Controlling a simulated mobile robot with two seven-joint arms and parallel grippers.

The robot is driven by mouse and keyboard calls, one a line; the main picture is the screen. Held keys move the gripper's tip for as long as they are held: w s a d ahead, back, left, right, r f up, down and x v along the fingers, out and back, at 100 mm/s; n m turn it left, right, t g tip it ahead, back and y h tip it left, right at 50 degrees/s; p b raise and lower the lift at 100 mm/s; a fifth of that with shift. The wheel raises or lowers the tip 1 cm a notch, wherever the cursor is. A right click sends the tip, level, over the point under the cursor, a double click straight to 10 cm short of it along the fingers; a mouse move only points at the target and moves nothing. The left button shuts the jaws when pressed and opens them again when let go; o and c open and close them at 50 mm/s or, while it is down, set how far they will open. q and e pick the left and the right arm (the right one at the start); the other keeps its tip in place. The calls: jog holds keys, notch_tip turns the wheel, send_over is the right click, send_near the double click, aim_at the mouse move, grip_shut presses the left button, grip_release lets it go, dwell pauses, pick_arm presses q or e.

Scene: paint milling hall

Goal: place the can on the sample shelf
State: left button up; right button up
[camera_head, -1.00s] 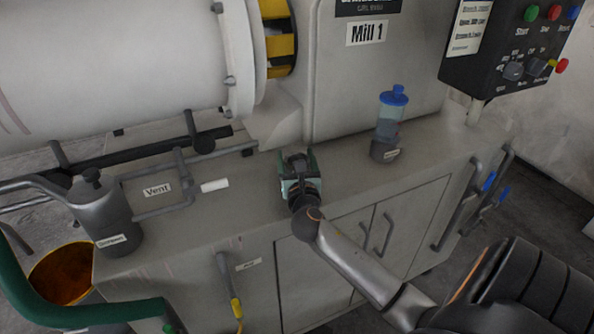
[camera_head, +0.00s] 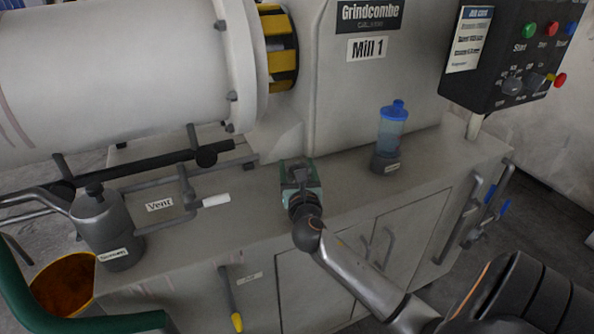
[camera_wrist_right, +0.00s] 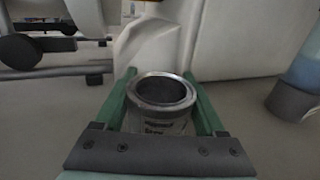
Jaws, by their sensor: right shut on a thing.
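A small grey metal can (camera_wrist_right: 165,128) with a label and a dark open top stands upright between the green fingers in the right wrist view. My right gripper (camera_head: 300,172) is shut on it, over the grey top of the mill's base (camera_head: 255,205). In the head view the gripper hides most of the can. I cannot tell whether the can touches the surface beneath. I cannot make out a sample shelf in either view. My left gripper is not in view.
A blue-lidded bottle in a dark holder (camera_head: 387,163) stands right of my gripper. Left are a vent pipe with a white handle (camera_head: 216,200) and a dark grey pot (camera_head: 108,235). The mill body rises behind. A control box (camera_head: 510,60) hangs at upper right.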

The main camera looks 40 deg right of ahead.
jog(key=s+r+p, duration=0.1)
jog(key=r, duration=0.1)
jog(key=s+a+r+p, duration=0.1)
jog(key=s+r, duration=0.1)
jog(key=r, duration=0.1)
jog(key=s+r+p, duration=0.1)
jog(key=s+r, duration=0.1)
jog(key=r, duration=0.1)
jog(key=shift+s+a+r+p, duration=0.1)
jog(key=shift+a+r+p, duration=0.2)
jog(key=shift+a, duration=0.1)
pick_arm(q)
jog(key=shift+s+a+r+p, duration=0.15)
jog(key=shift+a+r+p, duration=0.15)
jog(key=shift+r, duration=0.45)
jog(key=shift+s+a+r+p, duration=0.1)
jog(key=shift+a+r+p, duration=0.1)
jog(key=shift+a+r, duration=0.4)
pick_arm(e)
jog(key=s+a+r, duration=0.2)
jog(key=s+r, duration=0.1)
jog(key=s, duration=0.5)
jog(key=shift+a, duration=0.4)
